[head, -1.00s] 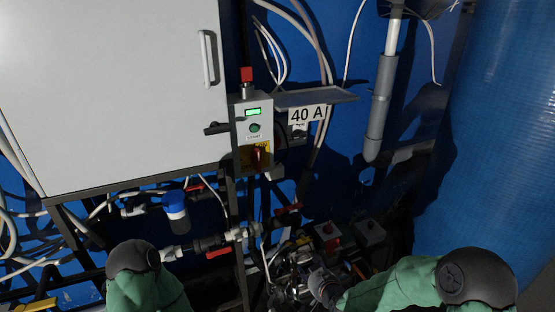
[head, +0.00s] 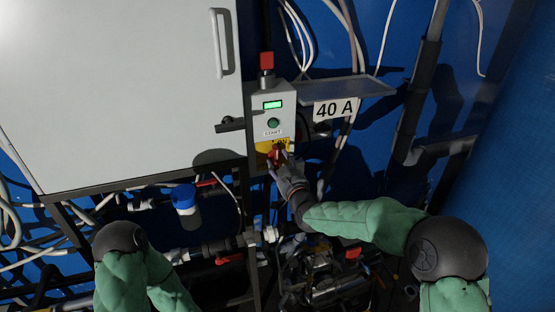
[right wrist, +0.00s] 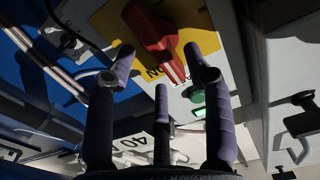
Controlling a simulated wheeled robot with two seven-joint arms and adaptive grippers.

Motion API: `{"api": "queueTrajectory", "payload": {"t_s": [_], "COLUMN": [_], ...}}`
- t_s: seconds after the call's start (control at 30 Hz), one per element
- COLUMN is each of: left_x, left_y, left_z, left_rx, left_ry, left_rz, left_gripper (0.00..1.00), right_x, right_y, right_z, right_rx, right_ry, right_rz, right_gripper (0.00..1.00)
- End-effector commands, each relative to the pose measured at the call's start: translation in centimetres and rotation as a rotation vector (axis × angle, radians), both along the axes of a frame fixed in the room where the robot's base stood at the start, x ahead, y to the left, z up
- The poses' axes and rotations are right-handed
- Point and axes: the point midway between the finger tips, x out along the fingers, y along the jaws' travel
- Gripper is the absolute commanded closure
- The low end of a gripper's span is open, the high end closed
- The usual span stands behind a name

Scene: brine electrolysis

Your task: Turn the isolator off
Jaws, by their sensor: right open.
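The isolator is a red rotary handle on a yellow plate (head: 262,147) at the bottom of the grey control box (head: 287,102). In the right wrist view the red handle (right wrist: 150,27) sits at the top, on its yellow plate (right wrist: 212,42). My right gripper (head: 281,160) is open at the handle and partly hides it in the head view. In the right wrist view its purple fingers (right wrist: 160,68) are spread below and around the handle's end, with nothing held. I cannot tell whether they touch it. My left gripper is out of view.
Above the isolator are a green button (head: 273,123), a lit green display (head: 272,104) and a red lamp (head: 266,61). A shelf with a "40 A" sign (head: 334,109) juts out at right. A white cabinet (head: 110,90) stands left; pipes and valves lie below.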

Motion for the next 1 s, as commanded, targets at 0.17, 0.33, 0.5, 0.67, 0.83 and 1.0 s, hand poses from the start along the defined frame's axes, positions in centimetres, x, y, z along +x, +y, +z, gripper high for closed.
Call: {"api": "queueTrajectory", "payload": {"t_s": [0.17,0.33,0.5,0.67,0.83,1.0], "left_x": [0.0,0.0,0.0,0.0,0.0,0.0], "left_y": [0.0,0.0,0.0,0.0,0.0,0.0], "left_z": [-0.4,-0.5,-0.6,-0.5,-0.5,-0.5], "left_rx": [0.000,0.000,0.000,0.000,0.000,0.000], "left_ry": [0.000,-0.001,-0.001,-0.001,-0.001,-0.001], "left_rz": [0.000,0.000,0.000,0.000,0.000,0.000], "left_gripper": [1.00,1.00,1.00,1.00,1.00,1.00], "right_x": [2.1,3.1,3.4,3.4,3.4,3.4], "right_y": [0.8,1.1,1.1,1.1,1.1,1.1], "right_z": [-0.2,-0.1,0.0,0.0,0.0,0.0], "right_rx": [0.000,0.000,0.000,0.001,0.001,0.000], "right_ry": [0.001,0.001,0.000,0.001,0.001,0.001], "right_rz": [0.001,0.001,0.001,0.001,0.001,0.001], "right_gripper": [0.48,0.48,0.48,0.48,0.94,1.00]}}
